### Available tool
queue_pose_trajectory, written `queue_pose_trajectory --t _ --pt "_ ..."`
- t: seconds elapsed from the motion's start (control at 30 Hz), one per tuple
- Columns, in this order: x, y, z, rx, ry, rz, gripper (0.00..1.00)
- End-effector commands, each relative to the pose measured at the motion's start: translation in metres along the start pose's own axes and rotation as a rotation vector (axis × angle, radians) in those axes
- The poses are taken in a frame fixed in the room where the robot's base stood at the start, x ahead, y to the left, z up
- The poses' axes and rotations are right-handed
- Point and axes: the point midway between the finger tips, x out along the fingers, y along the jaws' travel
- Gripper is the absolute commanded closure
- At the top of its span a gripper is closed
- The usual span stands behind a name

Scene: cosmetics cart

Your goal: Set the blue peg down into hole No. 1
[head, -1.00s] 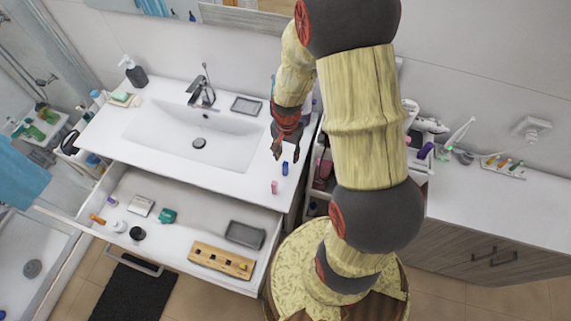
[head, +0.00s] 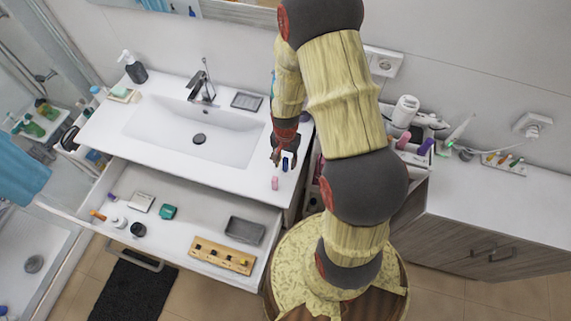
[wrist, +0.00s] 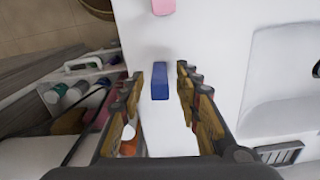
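The blue peg (head: 285,163) stands on the white counter, to the right of the sink. It also shows in the wrist view (wrist: 160,82), lined up between the two fingers with a gap on each side. My gripper (head: 281,157) is open and points down at the peg; how far the fingertips reach down beside it is unclear. A wooden block with a row of dark holes (head: 222,256) lies in the open drawer. Any hole numbers are too small to read, so hole No. 1 cannot be told apart.
A pink peg (head: 275,183) stands near the blue one. The open drawer (head: 180,190) also holds a grey tray (head: 245,230), a teal item (head: 167,212) and small bottles. The faucet (head: 203,90) is left of my arm. A crowded cart (head: 410,145) is right.

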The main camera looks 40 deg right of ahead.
Motion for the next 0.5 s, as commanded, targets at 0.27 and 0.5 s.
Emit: queue_pose_trajectory --t 0.27,0.5 --pt "-0.0003 0.0000 -0.0001 0.000 0.000 0.000 0.85" --pt "-0.0003 0.0000 -0.0001 0.000 0.000 0.000 0.98"
